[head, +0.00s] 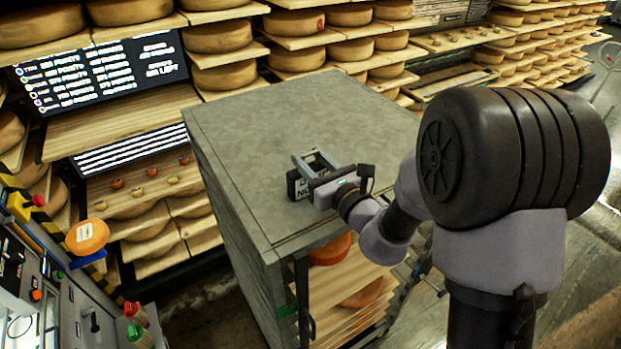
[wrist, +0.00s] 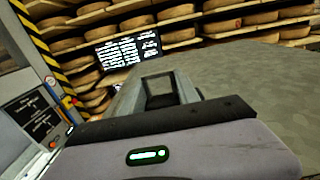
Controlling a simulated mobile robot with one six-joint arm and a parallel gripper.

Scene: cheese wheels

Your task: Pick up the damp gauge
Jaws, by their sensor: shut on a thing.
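The damp gauge (head: 297,187) is a small dark box with pale lettering on its front, only partly readable, at the grey cabinet top near its front edge. My gripper (head: 309,160) is shut on it, with the grey fingers reaching over it from the right. In the wrist view, the gauge (wrist: 160,101) shows as a dark shape between the fingers of my gripper (wrist: 168,84). Much of it is hidden by the fingers and the wrist. I cannot tell whether it touches the cabinet top or is just above it.
The grey cabinet top (head: 262,122) is otherwise clear. Shelves of cheese wheels (head: 220,36) stand behind, with a dark lettered board (head: 100,75) at left. A machine panel (head: 50,262) with yellow-black edging stands at left. An orange wheel (head: 330,250) sits inside the cabinet.

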